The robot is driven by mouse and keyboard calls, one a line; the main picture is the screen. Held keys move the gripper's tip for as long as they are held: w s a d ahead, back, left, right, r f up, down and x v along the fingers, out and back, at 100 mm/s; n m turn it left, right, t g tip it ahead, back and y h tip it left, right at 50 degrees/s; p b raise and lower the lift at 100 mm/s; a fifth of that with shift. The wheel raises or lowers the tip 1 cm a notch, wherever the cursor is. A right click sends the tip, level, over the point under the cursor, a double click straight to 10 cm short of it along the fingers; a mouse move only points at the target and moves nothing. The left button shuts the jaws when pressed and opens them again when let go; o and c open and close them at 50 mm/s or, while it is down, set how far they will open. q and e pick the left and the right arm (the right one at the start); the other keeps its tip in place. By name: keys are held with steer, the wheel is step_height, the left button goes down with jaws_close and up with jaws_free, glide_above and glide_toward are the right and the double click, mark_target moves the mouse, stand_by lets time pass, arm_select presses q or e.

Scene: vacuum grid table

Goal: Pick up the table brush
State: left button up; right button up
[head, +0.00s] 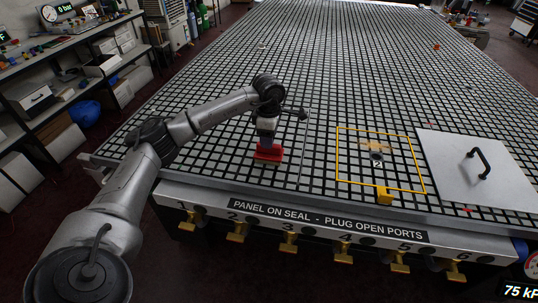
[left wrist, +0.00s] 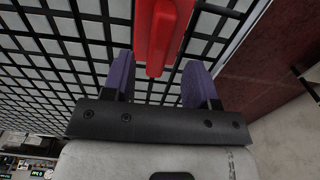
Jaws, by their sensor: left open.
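The table brush, a red block with a raised ridge (head: 269,154), lies on the grid table near its front edge. My left gripper (head: 266,142) is directly above it, pointing down. In the left wrist view the red brush (left wrist: 160,38) shows beyond and between the two purple fingertips of my left gripper (left wrist: 159,80). The fingers are open, one on each side of the ridge's line. I cannot tell whether they touch the brush. Its bristles are hidden. My right gripper is not in view.
The black-and-grey grid table (head: 300,60) is mostly clear. A yellow outline (head: 338,155) to the right surrounds a small tan piece (head: 375,145). A yellow block (head: 384,197) sits at its front edge. A white panel with a black handle (head: 450,165) lies at the right. Brass valves line the front.

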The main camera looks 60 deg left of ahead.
mark_target(269, 152)
arm_select(q)
step_height(269, 152, down, 5)
steer(key=shift+r+b, duration=0.15)
steer(key=shift+b, duration=0.65)
steer(key=shift+r, duration=0.1)
jaws_close()
